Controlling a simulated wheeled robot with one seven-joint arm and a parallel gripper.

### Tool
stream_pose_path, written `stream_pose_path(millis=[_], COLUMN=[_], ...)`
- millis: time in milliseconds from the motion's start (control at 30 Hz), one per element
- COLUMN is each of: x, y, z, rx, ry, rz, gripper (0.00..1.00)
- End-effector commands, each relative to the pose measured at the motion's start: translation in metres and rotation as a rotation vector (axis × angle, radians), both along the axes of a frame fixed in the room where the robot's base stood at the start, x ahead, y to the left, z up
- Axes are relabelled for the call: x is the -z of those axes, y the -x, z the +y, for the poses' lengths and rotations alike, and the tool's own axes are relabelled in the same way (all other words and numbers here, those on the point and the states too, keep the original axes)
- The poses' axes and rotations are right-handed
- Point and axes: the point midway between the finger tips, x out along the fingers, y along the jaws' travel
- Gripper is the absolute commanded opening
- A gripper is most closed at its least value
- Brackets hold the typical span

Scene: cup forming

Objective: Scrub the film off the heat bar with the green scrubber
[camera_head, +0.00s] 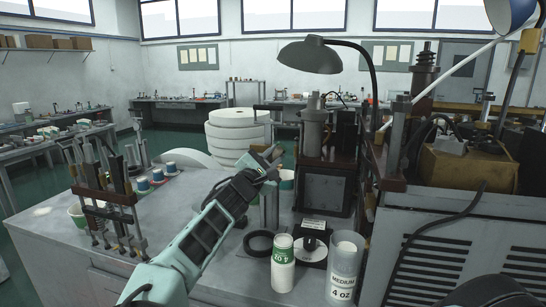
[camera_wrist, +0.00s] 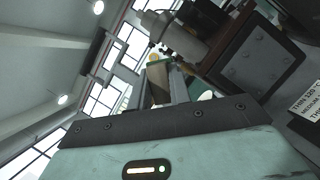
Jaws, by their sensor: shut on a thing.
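My gripper (camera_head: 272,160) reaches over the bench, just left of the dark forming machine. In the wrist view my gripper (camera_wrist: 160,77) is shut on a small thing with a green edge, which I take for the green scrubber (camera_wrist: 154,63). Most of the scrubber is hidden by the fingers. The machine's grey metal cylinder (camera_head: 314,128) stands right of my gripper; it also shows beyond the fingertips in the wrist view (camera_wrist: 172,36). I cannot single out the heat bar or its film, nor tell whether the scrubber touches anything.
A desk lamp (camera_head: 310,55) hangs above.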

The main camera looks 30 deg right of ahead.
Motion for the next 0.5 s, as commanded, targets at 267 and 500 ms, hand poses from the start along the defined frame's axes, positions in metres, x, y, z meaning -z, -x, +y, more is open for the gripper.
stream_pose_path(millis=[267,500], x=[0.000,0.000], y=[-0.020,-0.028], z=[0.016,0.023], rx=[-0.003,-0.004], ry=[-0.002,-0.002], rz=[0.002,0.001], gripper=[0.01,0.01])
